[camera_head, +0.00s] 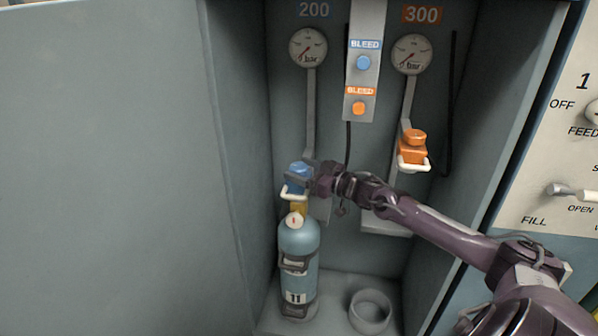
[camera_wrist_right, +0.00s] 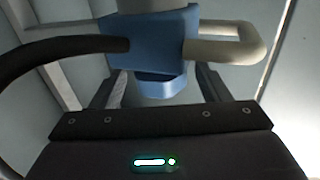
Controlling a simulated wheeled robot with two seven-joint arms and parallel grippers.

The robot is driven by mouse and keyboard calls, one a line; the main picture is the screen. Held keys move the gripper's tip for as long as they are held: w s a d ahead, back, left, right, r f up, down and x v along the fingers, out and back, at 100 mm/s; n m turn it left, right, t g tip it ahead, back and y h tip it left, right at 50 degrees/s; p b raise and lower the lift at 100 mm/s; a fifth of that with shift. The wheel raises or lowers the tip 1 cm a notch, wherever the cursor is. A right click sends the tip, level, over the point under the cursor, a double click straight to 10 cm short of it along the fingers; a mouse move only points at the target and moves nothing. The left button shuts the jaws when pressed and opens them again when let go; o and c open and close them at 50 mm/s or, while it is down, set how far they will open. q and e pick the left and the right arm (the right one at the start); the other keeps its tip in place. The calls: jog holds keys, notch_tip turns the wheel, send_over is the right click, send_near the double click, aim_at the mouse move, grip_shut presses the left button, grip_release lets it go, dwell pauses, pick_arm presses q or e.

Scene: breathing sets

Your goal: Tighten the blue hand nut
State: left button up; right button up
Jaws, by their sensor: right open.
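My right gripper (camera_head: 303,178) reaches in from the right at the nut's height and partly covers the connector. In the right wrist view the hand nut (camera_wrist_right: 160,86) shows between the two dark fingers of my right gripper (camera_wrist_right: 158,92). The fingers are open, with a gap on each side of the nut. The blue connector body (camera_wrist_right: 150,38) with its pale handle (camera_wrist_right: 240,42) is beyond. My left gripper is not in view.
An orange connector (camera_head: 412,150) hangs under the 300 gauge (camera_head: 412,54) at the right. A bleed panel (camera_head: 366,25) is between the gauges. An empty ring holder (camera_head: 370,310) stands on the cabinet floor. The cabinet walls enclose both sides. A dark hose (camera_wrist_right: 60,48) crosses the wrist view.

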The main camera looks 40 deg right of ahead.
jog(key=shift+w+a, duration=0.2)
jog(key=shift+w, duration=0.35)
jog(key=c, duration=1)
jog(key=shift+o, duration=0.2)
